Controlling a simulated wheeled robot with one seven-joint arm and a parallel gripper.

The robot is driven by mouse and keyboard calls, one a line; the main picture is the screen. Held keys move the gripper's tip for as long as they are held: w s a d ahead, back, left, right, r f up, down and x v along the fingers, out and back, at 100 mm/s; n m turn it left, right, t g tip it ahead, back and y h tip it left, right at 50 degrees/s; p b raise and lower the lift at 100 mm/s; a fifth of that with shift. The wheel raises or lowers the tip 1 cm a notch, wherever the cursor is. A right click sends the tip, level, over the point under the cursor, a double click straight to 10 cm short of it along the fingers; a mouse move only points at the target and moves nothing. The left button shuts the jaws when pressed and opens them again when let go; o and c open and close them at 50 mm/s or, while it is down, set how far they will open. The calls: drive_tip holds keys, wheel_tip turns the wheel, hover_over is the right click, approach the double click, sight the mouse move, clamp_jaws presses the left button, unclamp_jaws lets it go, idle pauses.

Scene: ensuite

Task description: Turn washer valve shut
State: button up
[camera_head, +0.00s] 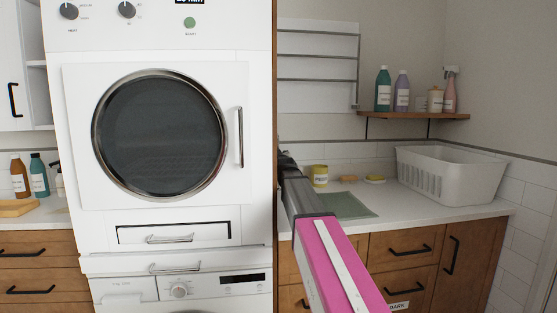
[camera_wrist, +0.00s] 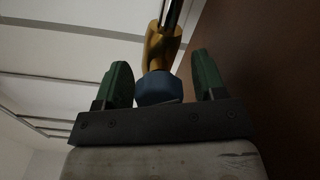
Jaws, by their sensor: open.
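The valve shows in the wrist view as a brass body (camera_wrist: 161,46) on a dark pipe with a blue faceted handle (camera_wrist: 156,88) at its near end. My gripper (camera_wrist: 160,66) is open, with one green finger on each side of the blue handle. Gaps show between the handle and both fingers, wider on the right. In the head view, my pink and grey arm reaches past the right side of the stacked white machines (camera_head: 250,150). My gripper and the valve cannot be made out there. The washer (camera_head: 240,290) is partly seen at the bottom.
A brown panel (camera_wrist: 275,70) stands close on the right in the wrist view. In the head view, a counter (camera_head: 420,205) right of the arm holds a green mat (camera_head: 345,205), a yellow cup (camera_head: 320,176) and a white basket (camera_head: 450,175). A bottle shelf (camera_head: 420,115) is above.

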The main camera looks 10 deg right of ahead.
drive_tip(key=c, duration=0.9)
drive_tip(key=shift+c, duration=0.2)
drive_tip(key=shift+m, duration=2.8)
drive_tip(key=o, duration=0.9)
drive_tip(key=shift+o, duration=0.2)
drive_tip(key=shift+s, duration=0.15)
